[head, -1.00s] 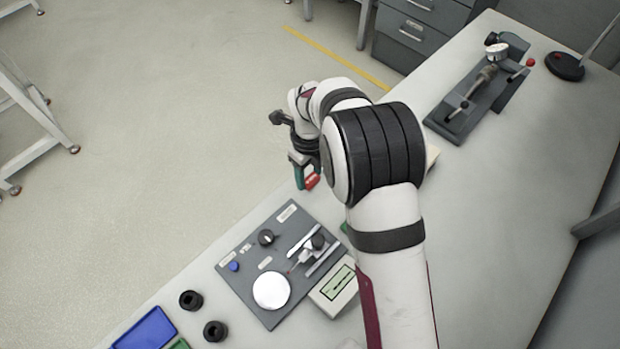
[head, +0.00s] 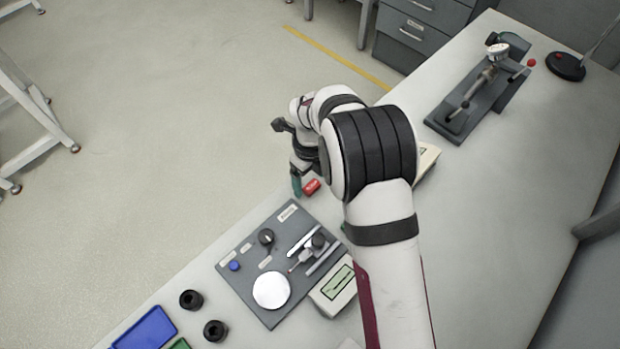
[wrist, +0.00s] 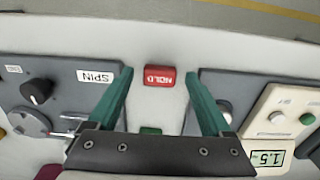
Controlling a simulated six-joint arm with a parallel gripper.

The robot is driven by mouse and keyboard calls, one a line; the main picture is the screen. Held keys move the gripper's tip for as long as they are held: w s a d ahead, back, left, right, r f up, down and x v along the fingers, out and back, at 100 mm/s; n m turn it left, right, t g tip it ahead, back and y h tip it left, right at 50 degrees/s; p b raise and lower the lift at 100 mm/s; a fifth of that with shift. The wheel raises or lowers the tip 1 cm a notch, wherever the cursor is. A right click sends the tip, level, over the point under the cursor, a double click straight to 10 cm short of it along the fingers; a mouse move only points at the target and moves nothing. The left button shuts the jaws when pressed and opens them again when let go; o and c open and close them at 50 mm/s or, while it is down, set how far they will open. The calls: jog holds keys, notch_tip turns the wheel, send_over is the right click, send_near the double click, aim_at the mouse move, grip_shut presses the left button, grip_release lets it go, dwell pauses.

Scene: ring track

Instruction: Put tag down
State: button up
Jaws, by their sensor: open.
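The red tag (wrist: 159,77), a small block lettered HOLD, sits on the pale bench top near its far edge. It also shows in the head view (head: 311,187), beside a green finger of my gripper. My gripper (wrist: 158,74) is open, with one green finger to the left of the tag and one to the right. A gap shows between the tag and each finger in the wrist view. In the head view my arm hides part of the gripper.
A dark panel (head: 243,254) with a knob, a blue button and a silver disc lies nearer. A cream meter box (head: 333,291) adjoins it. Two black rings (head: 191,300) and a blue tray (head: 146,330) are at lower left. A lever fixture (head: 470,100) stands at upper right.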

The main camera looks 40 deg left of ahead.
aim_at(310, 184)
notch_tip(310, 184, up, 12)
jog(key=f, duration=0.1)
jog(key=w+d+r+n, duration=0.3)
jog(key=d+r, duration=0.4)
jog(key=d, duration=0.6)
jog(key=s+d+r+n, duration=0.2)
jog(key=d+r, duration=0.1)
jog(key=d, duration=0.6)
jog(key=s+d+n+y, duration=0.1)
jog(key=s+d+n, duration=0.6)
jog(key=s+d, duration=0.6)
jog(key=shift+s+d+f+y, duration=0.3)
jog(key=shift+s+d+y, duration=0.05)
jog(key=shift+s+y, duration=0.1)
